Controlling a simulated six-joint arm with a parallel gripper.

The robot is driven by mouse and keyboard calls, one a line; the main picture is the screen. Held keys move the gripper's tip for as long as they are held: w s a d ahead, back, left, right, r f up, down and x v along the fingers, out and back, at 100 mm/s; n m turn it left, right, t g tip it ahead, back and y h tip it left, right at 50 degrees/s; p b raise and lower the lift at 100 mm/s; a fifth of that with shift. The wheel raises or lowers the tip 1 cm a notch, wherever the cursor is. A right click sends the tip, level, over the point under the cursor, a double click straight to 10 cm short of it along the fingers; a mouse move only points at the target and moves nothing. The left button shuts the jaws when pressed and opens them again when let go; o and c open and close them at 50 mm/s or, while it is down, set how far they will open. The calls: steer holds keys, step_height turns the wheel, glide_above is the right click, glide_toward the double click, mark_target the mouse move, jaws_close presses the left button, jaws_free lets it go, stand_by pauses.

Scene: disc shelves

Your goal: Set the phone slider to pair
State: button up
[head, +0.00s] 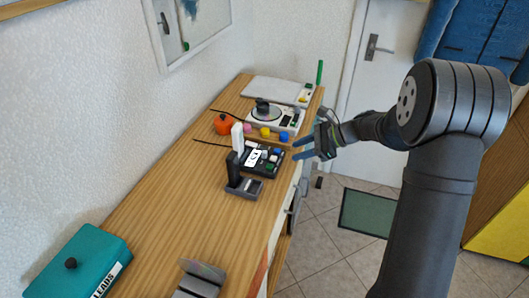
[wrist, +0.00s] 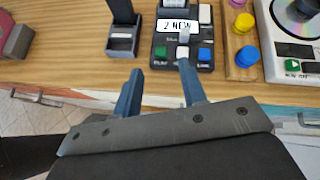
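A dark phone base (head: 262,160) sits on the wooden counter, and it also shows in the wrist view (wrist: 161,48). Its display (wrist: 178,26) reads "2 NEW". Blue, white and green buttons line its front. A pale upright piece (wrist: 183,38) stands mid-panel and may be the slider; its setting and the small labels are unreadable. My gripper (head: 298,149) is at the counter's front edge, before the phone base. In the wrist view my gripper (wrist: 159,68) has two blue fingers well apart with nothing between them, and neither visibly touches the base.
A black handset (wrist: 122,12) stands in a grey cradle (wrist: 122,40) left of the base. To its right are a wooden board with coloured pegs (wrist: 243,45) and a disc player (wrist: 292,65). A teal box (head: 78,262) lies on the near counter.

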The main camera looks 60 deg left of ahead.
steer(key=w+f+m+y, duration=0.1)
steer(key=w+m+y, duration=0.2)
steer(key=w, duration=0.1)
glide_toward(264, 151)
steer(key=shift+m+g, duration=0.3)
steer(key=x, duration=1)
steer(key=shift+w+f, duration=0.15)
steer(key=shift+f, duration=0.2)
steer(key=shift+c, duration=0.2)
jaws_close()
